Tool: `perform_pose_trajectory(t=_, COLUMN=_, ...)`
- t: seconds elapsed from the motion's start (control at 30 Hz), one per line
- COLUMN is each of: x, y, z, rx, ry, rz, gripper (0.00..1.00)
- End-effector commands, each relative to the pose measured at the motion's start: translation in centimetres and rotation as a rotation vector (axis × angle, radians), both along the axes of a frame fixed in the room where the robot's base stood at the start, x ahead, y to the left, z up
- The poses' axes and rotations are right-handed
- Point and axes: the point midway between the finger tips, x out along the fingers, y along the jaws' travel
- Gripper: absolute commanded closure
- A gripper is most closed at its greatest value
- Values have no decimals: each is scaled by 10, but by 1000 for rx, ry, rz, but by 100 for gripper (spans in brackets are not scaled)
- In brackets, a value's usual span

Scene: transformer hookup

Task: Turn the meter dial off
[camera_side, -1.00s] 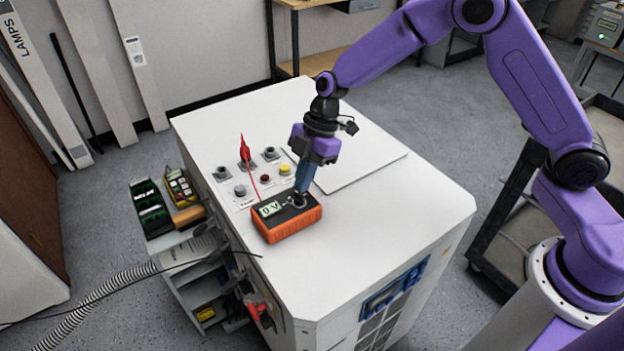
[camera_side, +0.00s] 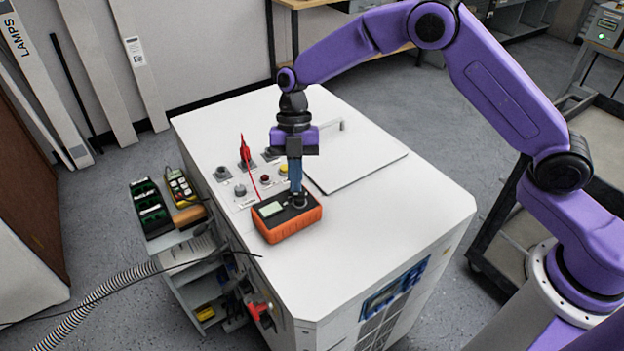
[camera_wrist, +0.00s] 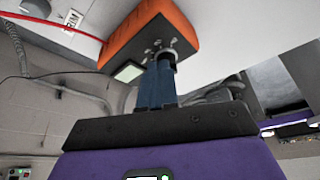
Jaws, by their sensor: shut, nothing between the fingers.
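The orange multimeter (camera_side: 290,226) lies on the white cabinet top. Its display (camera_side: 271,209) is blank now. The dial (camera_side: 298,201) is at the right part of its dark face. My gripper (camera_side: 297,190) points down over the dial, fingers together, with the fingertips at or touching it. In the wrist view the shut blue fingers (camera_wrist: 158,80) reach to the dial (camera_wrist: 162,54) on the orange meter (camera_wrist: 150,30), and the fingertips partly hide it. The blank display (camera_wrist: 128,72) shows beside it.
A red probe (camera_side: 245,152) stands upright on the panel behind the meter, with a red lead. Buttons, including a yellow one (camera_side: 284,169), sit close behind. A flat white lid (camera_side: 355,160) with a handle lies to the right. The front cabinet top is clear.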

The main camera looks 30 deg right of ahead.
Motion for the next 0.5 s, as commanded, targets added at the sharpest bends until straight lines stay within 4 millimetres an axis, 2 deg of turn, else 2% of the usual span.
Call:
perform_pose_trajectory(t=0.03, x=-6, y=2, z=-5, rx=-9, ry=16, rz=27, gripper=100)
perform_pose_trajectory(t=0.5, x=-6, y=2, z=-5, rx=-9, ry=16, rz=86, gripper=100)
